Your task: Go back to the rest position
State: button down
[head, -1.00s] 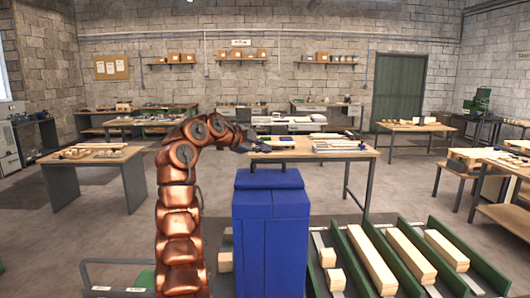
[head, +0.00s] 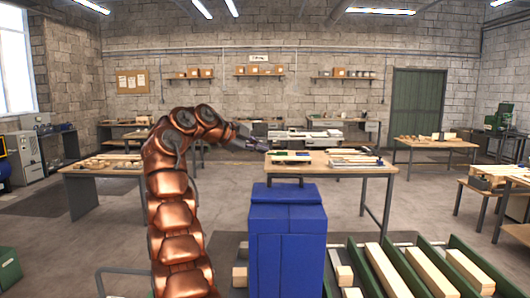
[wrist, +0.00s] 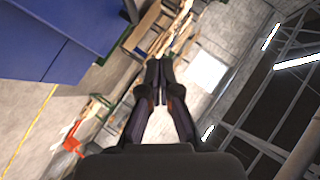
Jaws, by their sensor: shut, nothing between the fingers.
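My copper-coloured arm rises at the left of the head view and bends over to the right at its top. My gripper (head: 262,146) is small and dark there, raised in the air, and appears in front of the far table. In the wrist view my gripper (wrist: 159,98) is shut, its two fingers together with nothing between them. The wrist view is tilted strongly, with ceiling lights at the right.
A blue boxy column (head: 288,240) stands right of my arm. Green-sided lanes (head: 447,270) with wooden beams (head: 387,270) lie at the lower right. A table (head: 335,168) with flat items stands ahead, and another table (head: 110,168) at left. Grey floor lies between them.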

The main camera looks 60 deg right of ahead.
jog(key=shift+w+a+r, duration=0.1)
jog(key=shift+w, duration=0.05)
jog(key=w+a+f+n+t+y, duration=0.2)
jog(key=w+a+f+n+t, duration=0.2)
jog(key=w+a+n, duration=0.7)
jog(key=a+f+n+t+y, duration=0.1)
jog(key=a+f+n+t, duration=0.1)
jog(key=a+f+n, duration=0.4)
jog(key=s+a+f+n+y, duration=0.2)
jog(key=s+a+f+n, duration=0.15)
jog(key=a, duration=0.55)
jog(key=s+a+f+n+y, duration=0.2)
jog(key=a+f+n, duration=0.25)
jog(key=a, duration=0.45)
jog(key=s+a+f+n+g+y, duration=0.1)
jog(key=s+a+f+n, duration=0.2)
jog(key=s+a+f, duration=0.2)
jog(key=s+a+f+n+g+y, duration=0.1)
jog(key=s+a+f+n+y, duration=0.1)
jog(key=s+a+f, duration=0.3)
jog(key=s+a+f+n+y, duration=0.2)
jog(key=s+a+f+n, duration=0.3)
jog(key=s+a, duration=0.6)
jog(key=s+f, duration=0.1)
jog(key=s, duration=0.5)
jog(key=shift+g, duration=0.4)
jog(key=shift+f, duration=0.1)
